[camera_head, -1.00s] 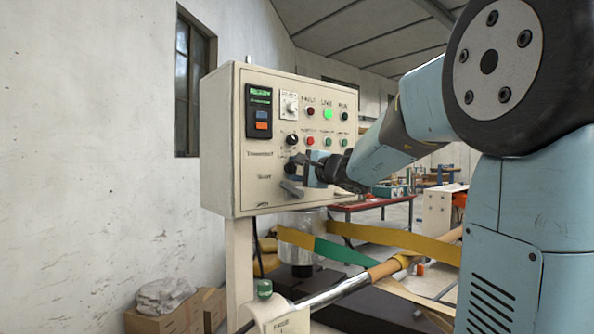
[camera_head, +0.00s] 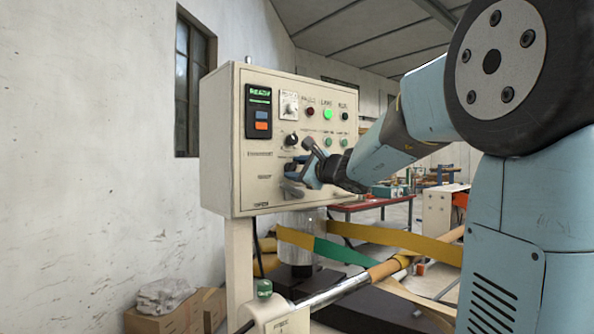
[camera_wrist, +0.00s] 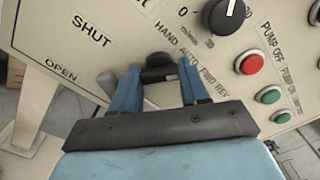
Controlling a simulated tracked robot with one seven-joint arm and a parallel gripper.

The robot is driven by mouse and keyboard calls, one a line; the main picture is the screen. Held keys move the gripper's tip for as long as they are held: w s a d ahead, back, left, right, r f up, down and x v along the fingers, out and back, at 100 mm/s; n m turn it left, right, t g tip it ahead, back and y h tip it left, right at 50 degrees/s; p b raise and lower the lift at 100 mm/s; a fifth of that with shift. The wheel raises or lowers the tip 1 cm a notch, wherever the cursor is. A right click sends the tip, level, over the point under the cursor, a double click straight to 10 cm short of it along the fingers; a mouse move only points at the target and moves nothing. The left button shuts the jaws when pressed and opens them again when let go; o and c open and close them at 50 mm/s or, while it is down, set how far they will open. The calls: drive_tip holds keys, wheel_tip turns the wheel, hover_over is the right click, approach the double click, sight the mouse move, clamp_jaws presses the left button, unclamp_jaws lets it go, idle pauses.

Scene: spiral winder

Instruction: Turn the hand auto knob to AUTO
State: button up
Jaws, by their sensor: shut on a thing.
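The hand auto knob (camera_wrist: 158,72) is a dark knob on the cream control panel, between the blue fingers of my gripper (camera_wrist: 160,76) in the wrist view. My gripper is shut on it. Its printed labels, HAND and AUTO among them, run along its upper right side. The fingers and wrist hide part of the knob, and I cannot tell which label it points to. In the head view my gripper (camera_head: 302,168) is at the lower middle of the panel front, tilted, with one finger above the other.
A grey lever (camera_wrist: 106,82) with SHUT and OPEN labels is close beside my left finger. A black dial (camera_wrist: 224,16), a red button (camera_wrist: 249,62) and green buttons (camera_wrist: 269,95) are close by on the right. The cream control cabinet (camera_head: 222,140) stands near the wall.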

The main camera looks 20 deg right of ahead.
drive_tip(key=shift+f, duration=0.35)
drive_tip(key=o, duration=0.8)
drive_tip(key=shift+w, duration=0.1)
drive_tip(key=shift+o, duration=1.3)
drive_tip(key=shift+r, duration=0.2)
drive_tip(key=v, duration=1.4)
drive_tip(key=shift+w+f, duration=0.1)
drive_tip(key=shift+f, duration=0.05)
